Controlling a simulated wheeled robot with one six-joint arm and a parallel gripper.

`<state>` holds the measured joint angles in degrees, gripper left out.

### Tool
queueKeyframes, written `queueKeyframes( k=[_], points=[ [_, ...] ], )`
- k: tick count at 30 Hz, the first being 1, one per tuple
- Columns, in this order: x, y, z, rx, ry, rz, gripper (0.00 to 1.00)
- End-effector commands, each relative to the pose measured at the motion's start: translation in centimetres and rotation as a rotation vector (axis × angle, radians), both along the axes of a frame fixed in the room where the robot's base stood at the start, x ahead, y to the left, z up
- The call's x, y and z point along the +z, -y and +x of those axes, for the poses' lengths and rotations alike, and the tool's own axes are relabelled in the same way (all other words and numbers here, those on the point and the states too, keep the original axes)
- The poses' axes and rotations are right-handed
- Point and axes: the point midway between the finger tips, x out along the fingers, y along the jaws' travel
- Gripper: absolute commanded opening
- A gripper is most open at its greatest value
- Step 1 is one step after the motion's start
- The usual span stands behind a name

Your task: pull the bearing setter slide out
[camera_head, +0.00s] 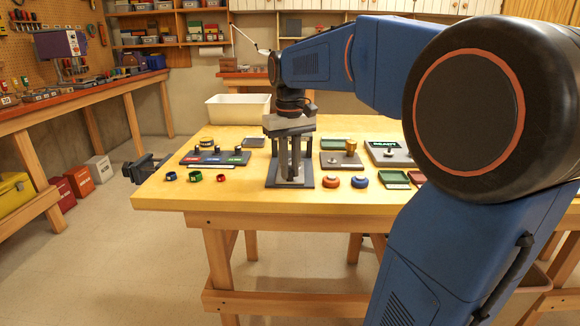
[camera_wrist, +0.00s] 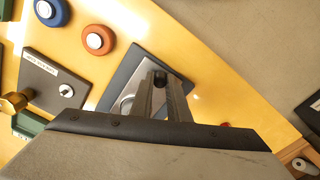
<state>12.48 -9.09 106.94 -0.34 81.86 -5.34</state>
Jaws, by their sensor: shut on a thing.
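The bearing setter has a dark base plate (camera_head: 304,183) with a lighter grey part on it, near the front edge of the yellow workbench. It also shows as a grey-blue plate (camera_wrist: 118,87) in the wrist view. My gripper (camera_head: 290,172) points straight down over it. In the wrist view my gripper (camera_wrist: 160,83) has its two fingers on either side of a small black knob (camera_wrist: 160,77) and is shut on it. The fingers hide much of the setter, so how far the slide is out cannot be told.
Left of the setter are a labelled block (camera_head: 215,157) and several coloured rings. A white bin (camera_head: 238,108) stands behind.

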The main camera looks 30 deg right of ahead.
Motion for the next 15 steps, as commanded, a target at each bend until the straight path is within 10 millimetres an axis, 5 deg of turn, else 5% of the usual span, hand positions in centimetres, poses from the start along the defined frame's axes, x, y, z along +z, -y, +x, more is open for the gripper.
queueKeyframes(
  k=[3,15],
  points=[
    [-0.08,-0.17,-0.26,0.001,-0.007,0.004,0.34],
    [0.63,-0.09,-0.09,0.001,-0.003,0.002,0.34]
  ],
)
